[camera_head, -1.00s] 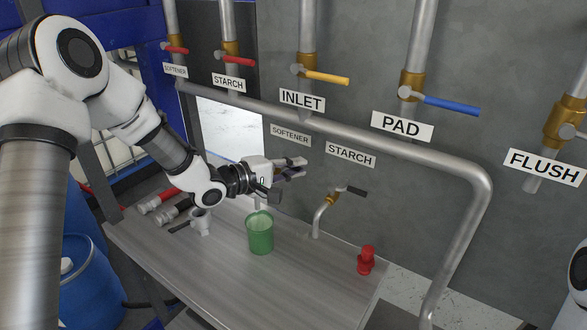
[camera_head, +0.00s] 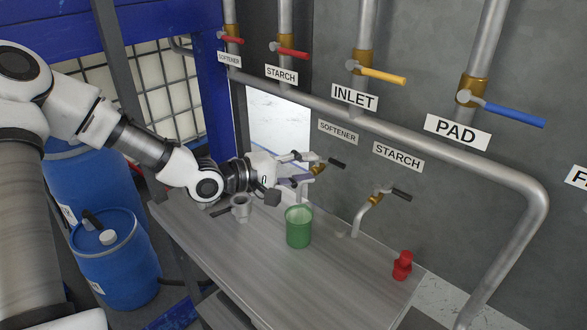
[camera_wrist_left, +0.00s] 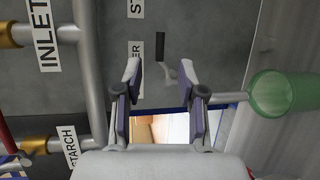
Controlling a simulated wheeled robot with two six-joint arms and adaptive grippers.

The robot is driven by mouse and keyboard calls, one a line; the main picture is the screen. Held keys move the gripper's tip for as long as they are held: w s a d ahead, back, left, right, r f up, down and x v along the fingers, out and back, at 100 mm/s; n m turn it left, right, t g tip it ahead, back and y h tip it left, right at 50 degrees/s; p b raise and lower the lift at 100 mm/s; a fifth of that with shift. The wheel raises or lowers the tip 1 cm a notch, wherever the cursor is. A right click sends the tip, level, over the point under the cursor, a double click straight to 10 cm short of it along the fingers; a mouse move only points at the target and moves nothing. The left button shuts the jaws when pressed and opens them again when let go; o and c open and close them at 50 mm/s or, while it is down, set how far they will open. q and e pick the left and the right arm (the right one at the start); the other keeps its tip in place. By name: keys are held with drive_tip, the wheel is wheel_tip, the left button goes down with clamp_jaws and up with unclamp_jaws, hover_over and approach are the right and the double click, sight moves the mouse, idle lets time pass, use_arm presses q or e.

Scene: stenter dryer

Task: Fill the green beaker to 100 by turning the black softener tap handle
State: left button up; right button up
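The green beaker (camera_head: 299,230) stands upright on the grey bench, below the softener tap; it also shows at the right of the left wrist view (camera_wrist_left: 285,93). Its fill level cannot be read. The black softener tap handle (camera_head: 337,163) points right from a brass valve, under the lower SOFTENER label (camera_head: 338,131). In the left wrist view the handle (camera_wrist_left: 160,46) lies beyond the fingertips, roughly centred between them. My left gripper (camera_head: 307,168) is open and empty, just left of the handle and apart from it. Its fingers (camera_wrist_left: 161,72) are spread in the wrist view. My right gripper is out of view.
A starch tap with a black handle (camera_head: 398,194) stands to the right. A red object (camera_head: 402,265) sits near the bench's right end. A grey cup-like piece (camera_head: 241,207) stands left of the beaker. Blue barrels (camera_head: 115,258) are left of the bench. Pipes line the wall.

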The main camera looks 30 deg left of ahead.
sight(337, 165)
use_arm(q)
drive_tip(key=shift+v, duration=1.4)
wheel_tip(337, 165, up, 4)
drive_tip(key=w+n+t+p, duration=0.1)
drive_tip(key=w+t, duration=0.1)
drive_tip(key=w+d+f+p, duration=0.1)
drive_tip(key=w+d+f, duration=0.1)
drive_tip(key=w+d+f+g, duration=0.1)
drive_tip(key=w+d+f, duration=0.1)
drive_tip(key=w, duration=0.1)
drive_tip(key=w+d+f+m+g+p, duration=0.1)
drive_tip(key=w+d+f, duration=0.1)
drive_tip(key=w+d, duration=0.1)
drive_tip(key=shift+f+p, duration=0.1)
drive_tip(key=shift+p, duration=0.2)
drive_tip(key=shift+s+a, duration=0.2)
drive_tip(key=shift+a, duration=0.05)
clamp_jaws()
